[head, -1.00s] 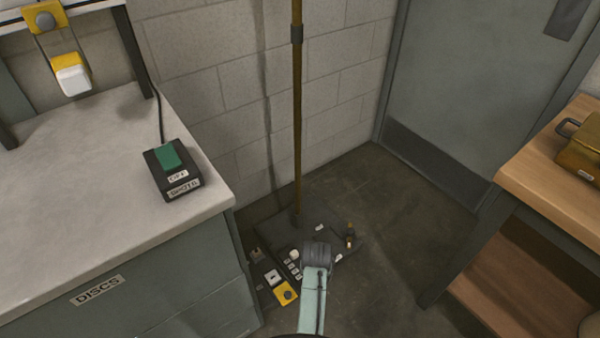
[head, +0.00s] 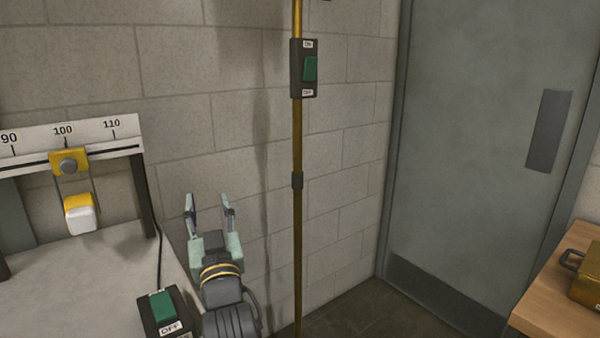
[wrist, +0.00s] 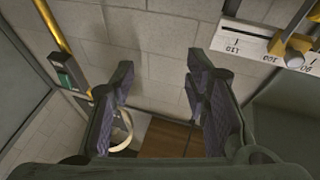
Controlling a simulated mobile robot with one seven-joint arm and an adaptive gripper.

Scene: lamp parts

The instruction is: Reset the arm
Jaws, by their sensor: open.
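My gripper (head: 211,205) is raised in front of the block wall in the head view, between the grey bench and the brass pole (head: 297,140). Its two fingers point up and stand apart with nothing between them. In the wrist view my gripper (wrist: 158,85) is also open and empty, with the wall and part of the floor area seen past the fingers. The pole and its green switch box (wrist: 68,72) show at the left there. My gripper appears to touch nothing.
The grey bench (head: 95,285) holds a switch box with a green rocker (head: 164,305) and a scale rail (head: 80,138) with a yellow-and-white hanging block (head: 80,213). A wooden table (head: 548,318) with a brass box (head: 588,275) is at right, before a grey door (head: 470,150).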

